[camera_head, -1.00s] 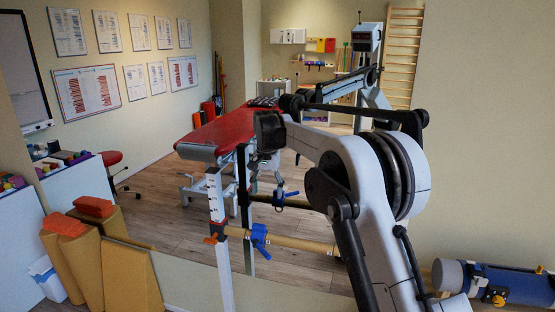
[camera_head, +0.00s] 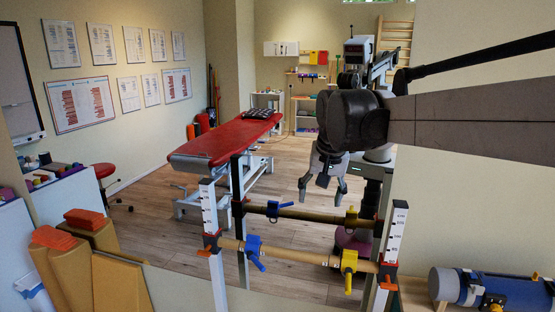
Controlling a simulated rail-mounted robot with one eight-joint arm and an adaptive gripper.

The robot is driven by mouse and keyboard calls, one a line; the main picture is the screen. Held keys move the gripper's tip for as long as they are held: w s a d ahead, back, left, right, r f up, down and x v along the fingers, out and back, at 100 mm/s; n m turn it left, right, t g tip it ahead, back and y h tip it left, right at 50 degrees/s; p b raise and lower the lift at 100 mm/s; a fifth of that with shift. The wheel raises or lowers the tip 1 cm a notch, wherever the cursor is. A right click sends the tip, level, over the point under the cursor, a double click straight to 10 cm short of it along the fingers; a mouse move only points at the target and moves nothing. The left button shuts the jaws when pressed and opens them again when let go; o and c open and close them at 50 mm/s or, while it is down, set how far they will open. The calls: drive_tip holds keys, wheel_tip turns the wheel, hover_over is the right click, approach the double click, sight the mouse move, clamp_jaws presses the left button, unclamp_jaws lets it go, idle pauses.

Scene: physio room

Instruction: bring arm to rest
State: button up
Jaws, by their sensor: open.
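My gripper (camera_head: 322,193) hangs from my arm in the middle right of the head view, fingers pointing down. Its two fingers are spread apart, with nothing visible between them. It appears above and behind the parallel bars in the picture; the exact gap to them cannot be told. My pale arm link reaches in from the right edge and covers part of the back of the room.
Parallel bars with wooden rails (camera_head: 302,252) cross the lower middle, carrying a blue clamp (camera_head: 254,248) and a yellow clamp (camera_head: 349,262). A red treatment table (camera_head: 225,140) stands left. A blue cylinder (camera_head: 515,290) lies lower right. Wooden floor shows between.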

drive_tip(key=s+d+f+t, duration=0.1)
drive_tip(key=s+d+f, duration=0.2)
drive_tip(key=s, duration=0.6)
drive_tip(key=s+d+f+n+t, duration=0.1)
drive_tip(key=s+d+f, duration=0.2)
drive_tip(key=s, duration=0.6)
drive_tip(key=s+d+f+t, duration=0.1)
drive_tip(key=s+d+f, duration=0.2)
drive_tip(key=s, duration=0.6)
wheel_tip(320, 180, down, 2)
drive_tip(key=shift+d+f+h+b, duration=0.15)
drive_tip(key=shift+d+h+b, duration=0.15)
drive_tip(key=shift+b, duration=0.15)
